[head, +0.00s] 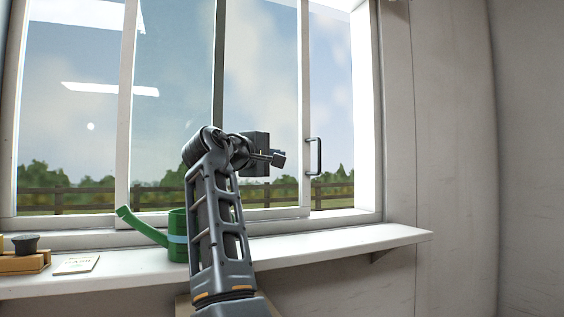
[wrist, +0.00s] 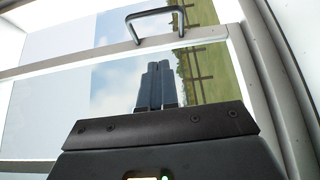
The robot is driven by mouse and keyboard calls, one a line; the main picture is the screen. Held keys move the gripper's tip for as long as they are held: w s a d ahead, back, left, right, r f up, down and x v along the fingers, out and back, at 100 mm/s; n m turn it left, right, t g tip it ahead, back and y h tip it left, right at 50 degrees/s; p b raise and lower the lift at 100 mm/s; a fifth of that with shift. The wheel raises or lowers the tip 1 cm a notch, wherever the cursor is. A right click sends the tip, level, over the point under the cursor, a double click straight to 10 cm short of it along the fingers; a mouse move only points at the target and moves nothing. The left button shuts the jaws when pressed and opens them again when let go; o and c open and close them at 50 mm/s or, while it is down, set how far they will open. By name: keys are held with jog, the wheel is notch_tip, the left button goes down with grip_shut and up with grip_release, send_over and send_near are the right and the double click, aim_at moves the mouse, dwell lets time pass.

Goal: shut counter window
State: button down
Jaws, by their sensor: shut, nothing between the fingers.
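The counter window has a white-framed sliding sash (head: 306,100) with a dark bar handle (head: 314,156) on its right edge. A gap (head: 333,110) shows between that edge and the right side of the window frame. My gripper (head: 279,158) is shut and empty, in front of the sash glass and left of the handle. In the wrist view the closed fingers (wrist: 160,86) point toward the sash, and the handle (wrist: 155,22) lies beyond their tips. I see no contact between fingers and handle.
A white counter shelf (head: 340,243) runs below the window. A green watering can (head: 178,236) stands on it behind my arm. A small card (head: 76,264) and a wooden tray (head: 22,262) with a dark pot (head: 25,244) are at the left. The shelf's right end is clear.

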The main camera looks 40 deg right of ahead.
jog(key=d+p, duration=0.2)
jog(key=d, duration=0.9)
jog(key=shift+w+d, duration=0.2)
jog(key=shift+d, duration=0.2)
